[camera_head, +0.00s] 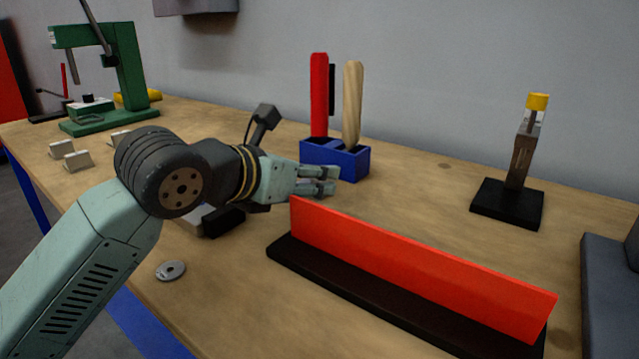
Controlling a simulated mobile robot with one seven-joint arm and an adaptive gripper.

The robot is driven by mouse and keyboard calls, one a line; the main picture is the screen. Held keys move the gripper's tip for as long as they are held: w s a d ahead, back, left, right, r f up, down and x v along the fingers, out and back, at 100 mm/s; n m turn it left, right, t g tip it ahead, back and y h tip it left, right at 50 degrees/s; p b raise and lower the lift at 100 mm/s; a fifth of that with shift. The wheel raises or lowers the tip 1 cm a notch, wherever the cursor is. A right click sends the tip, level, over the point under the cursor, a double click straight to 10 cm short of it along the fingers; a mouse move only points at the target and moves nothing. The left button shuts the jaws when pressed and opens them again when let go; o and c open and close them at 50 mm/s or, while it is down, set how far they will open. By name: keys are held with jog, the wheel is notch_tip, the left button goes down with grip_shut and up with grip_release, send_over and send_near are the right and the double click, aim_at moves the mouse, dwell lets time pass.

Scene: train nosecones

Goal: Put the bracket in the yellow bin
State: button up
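Small pale metal pieces that look like brackets stand on the wooden table at the left, one at the front (77,159), one behind it (58,149) and one partly hidden by my arm (119,138). I cannot tell which one is the task's bracket. A yellow object (150,95) shows partly behind the green press; it may be the yellow bin, but its shape is mostly hidden. My gripper (327,180) points right, just in front of a blue holder. Its two fingers show side-on, with no held object visible; their opening is unclear.
The blue holder (349,163) carries a red-handled and a wooden-handled tool. A long red plate on a black base (400,255) lies in front. The green press (130,75) stands back left, a yellow-topped stand (519,165) right. A washer (170,270) lies near the front edge.

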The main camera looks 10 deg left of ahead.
jog(key=x, duration=0.4)
jog(key=shift+w, duration=0.15)
jog(key=shift+c, duration=0.4)
grip_shut()
